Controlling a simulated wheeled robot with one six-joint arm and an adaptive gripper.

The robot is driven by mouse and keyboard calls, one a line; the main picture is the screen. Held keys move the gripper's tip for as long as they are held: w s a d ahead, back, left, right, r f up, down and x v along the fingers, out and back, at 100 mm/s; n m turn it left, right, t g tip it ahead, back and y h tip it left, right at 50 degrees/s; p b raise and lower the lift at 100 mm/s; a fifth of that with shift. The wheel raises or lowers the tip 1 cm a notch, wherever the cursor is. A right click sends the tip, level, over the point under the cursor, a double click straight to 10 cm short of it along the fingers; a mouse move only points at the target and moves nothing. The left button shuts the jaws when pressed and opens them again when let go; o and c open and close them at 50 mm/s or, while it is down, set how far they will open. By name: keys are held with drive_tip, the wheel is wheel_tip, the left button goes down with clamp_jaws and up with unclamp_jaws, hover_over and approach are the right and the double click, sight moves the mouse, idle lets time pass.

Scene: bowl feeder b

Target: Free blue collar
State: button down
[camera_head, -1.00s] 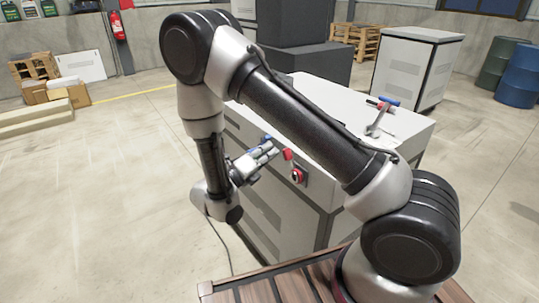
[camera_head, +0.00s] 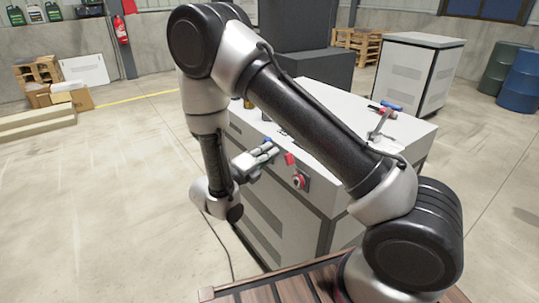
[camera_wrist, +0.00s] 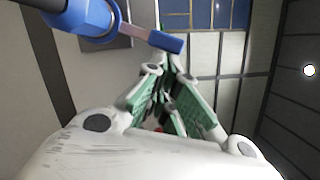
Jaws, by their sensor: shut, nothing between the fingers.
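In the wrist view a blue round collar (camera_wrist: 82,16) sits at the upper left, with a flat stem running from it to a blue tab (camera_wrist: 166,41). My gripper (camera_wrist: 168,66), with green-lined fingers, is shut and empty, its tips just below the tab. I cannot tell whether they touch. In the head view my gripper (camera_head: 274,149) is at the front face of the white cabinet (camera_head: 268,213), close to a small blue part (camera_head: 267,140) that shows just above the fingers. Much of that part is hidden.
A red part (camera_head: 289,159) and a red button (camera_head: 299,181) are on the cabinet front, just right of my gripper. A metal lever (camera_head: 379,125) and a blue-handled part (camera_head: 391,105) are on the cabinet top. Open floor lies to the left.

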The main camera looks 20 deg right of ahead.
sight(265, 140)
drive_tip(key=w+n, duration=0.1)
drive_tip(key=w+r+n, duration=0.1)
drive_tip(key=n, duration=0.1)
drive_tip(key=w+a+r+n+y, duration=0.1)
drive_tip(key=n, duration=0.1)
drive_tip(key=shift+r, duration=0.2)
drive_tip(key=w+n, duration=0.2)
drive_tip(key=a+n+g, duration=0.1)
drive_tip(key=shift+w+r+n+y, duration=0.3)
drive_tip(key=shift+w+y, duration=0.1)
drive_tip(key=shift+w+a, duration=0.1)
drive_tip(key=shift+w, duration=0.4)
drive_tip(key=shift+w, duration=0.1)
drive_tip(key=shift+s+r, duration=0.25)
drive_tip(key=shift+s, duration=0.15)
drive_tip(key=s+a+r, duration=0.2)
drive_tip(key=s+a, duration=0.5)
drive_tip(key=shift+s+a+r, duration=0.3)
